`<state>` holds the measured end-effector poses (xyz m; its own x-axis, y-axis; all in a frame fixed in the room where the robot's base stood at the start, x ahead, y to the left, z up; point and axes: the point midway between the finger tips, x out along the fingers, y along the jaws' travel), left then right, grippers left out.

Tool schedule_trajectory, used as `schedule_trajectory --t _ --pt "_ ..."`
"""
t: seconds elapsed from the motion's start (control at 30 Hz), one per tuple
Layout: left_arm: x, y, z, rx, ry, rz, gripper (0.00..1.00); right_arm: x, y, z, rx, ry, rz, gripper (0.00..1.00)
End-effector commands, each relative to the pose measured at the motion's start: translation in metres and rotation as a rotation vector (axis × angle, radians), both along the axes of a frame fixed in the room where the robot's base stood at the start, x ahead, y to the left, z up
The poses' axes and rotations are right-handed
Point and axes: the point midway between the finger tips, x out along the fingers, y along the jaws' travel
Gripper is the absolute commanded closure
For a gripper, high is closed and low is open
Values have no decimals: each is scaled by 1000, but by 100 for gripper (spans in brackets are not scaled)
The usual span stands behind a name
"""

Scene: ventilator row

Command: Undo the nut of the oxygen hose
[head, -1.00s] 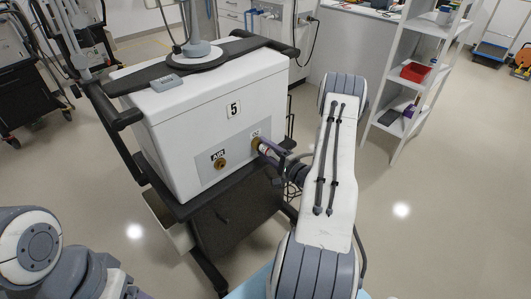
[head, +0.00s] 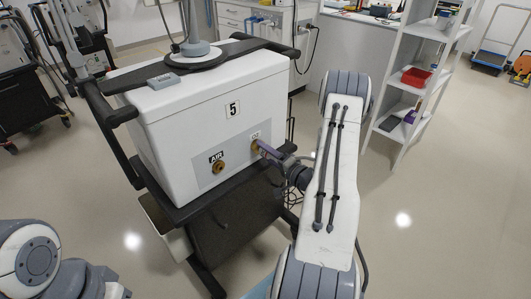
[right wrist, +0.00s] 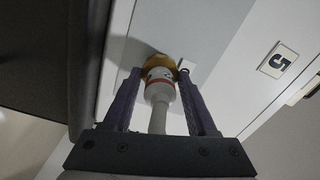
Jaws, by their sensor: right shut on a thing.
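The white machine numbered 5 (head: 232,109) has two brass ports on its front panel. The oxygen port (head: 255,147) is at the right, and my right gripper (head: 265,151) is up against it. In the right wrist view, the hose-end nut (right wrist: 159,88), white with a red band, sits between the two purple fingers of my right gripper (right wrist: 159,78). The brass port (right wrist: 158,64) is right behind it, and the pale hose runs back toward the palm. The right gripper is shut on the nut. Only part of my left arm shows at lower left; its gripper is out of view.
The AIR port (head: 218,167) is left of the oxygen port and has nothing on it. A black handle rail (head: 122,113) runs along the machine's left side. A white shelf (head: 415,85) with a red bin (head: 415,77) stands at right. The floor between is clear.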

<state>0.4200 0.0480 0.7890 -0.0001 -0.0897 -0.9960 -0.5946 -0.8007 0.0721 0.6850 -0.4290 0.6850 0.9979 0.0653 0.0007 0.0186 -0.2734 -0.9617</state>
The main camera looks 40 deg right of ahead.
Motion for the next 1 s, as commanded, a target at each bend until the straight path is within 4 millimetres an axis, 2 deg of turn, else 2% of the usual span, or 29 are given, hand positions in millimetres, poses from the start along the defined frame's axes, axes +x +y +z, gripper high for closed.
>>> schedule_trajectory --t 0.2,0.23,0.3,0.67,0.77,1.0 --pt "0 0 0 0 0 0 27 0 0 -1 -1 2 -1 98" --pt "0 0 0 0 0 0 27 0 0 -1 -1 2 -1 35" --pt "0 0 0 0 0 0 27 0 0 -1 -1 2 -1 11" --pt "0 0 0 0 0 0 27 -3 -1 0 0 1 -1 11" --pt "0 0 1 0 0 0 27 -14 -2 -1 2 3 -5 11" --pt "0 0 2 0 0 0 27 -62 -6 0 3 2 -8 11"
